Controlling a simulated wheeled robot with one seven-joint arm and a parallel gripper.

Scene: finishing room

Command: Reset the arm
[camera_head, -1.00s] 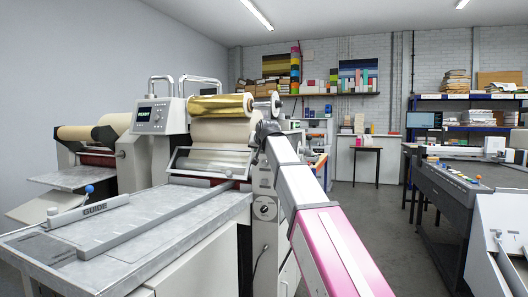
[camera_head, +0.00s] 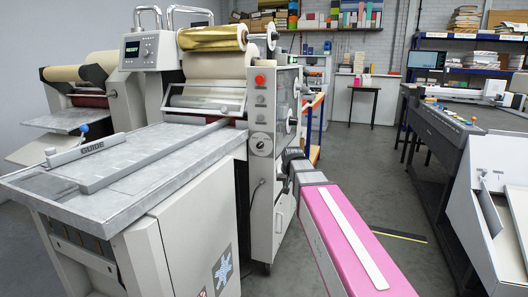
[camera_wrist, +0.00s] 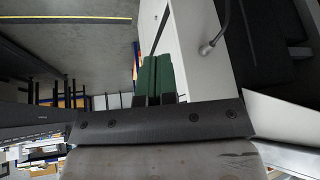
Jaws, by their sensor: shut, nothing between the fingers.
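My arm (camera_head: 345,235), with a pink link, reaches forward from the lower right in the head view, and its far end is beside the laminating machine's grey control column (camera_head: 262,150). My gripper is hidden behind the arm there. In the wrist view, my gripper (camera_wrist: 155,60) shows as two green fingers side by side, shut and empty. A pale machine panel (camera_wrist: 200,50) is close beside the fingers on the right.
The laminator's metal feed table (camera_head: 120,175) with its guide bar (camera_head: 88,150) stands at left. A long grey machine (camera_head: 460,130) and a white slanted unit (camera_head: 495,210) stand at right. Open floor (camera_head: 420,205) with a yellow line (camera_head: 398,235) lies between.

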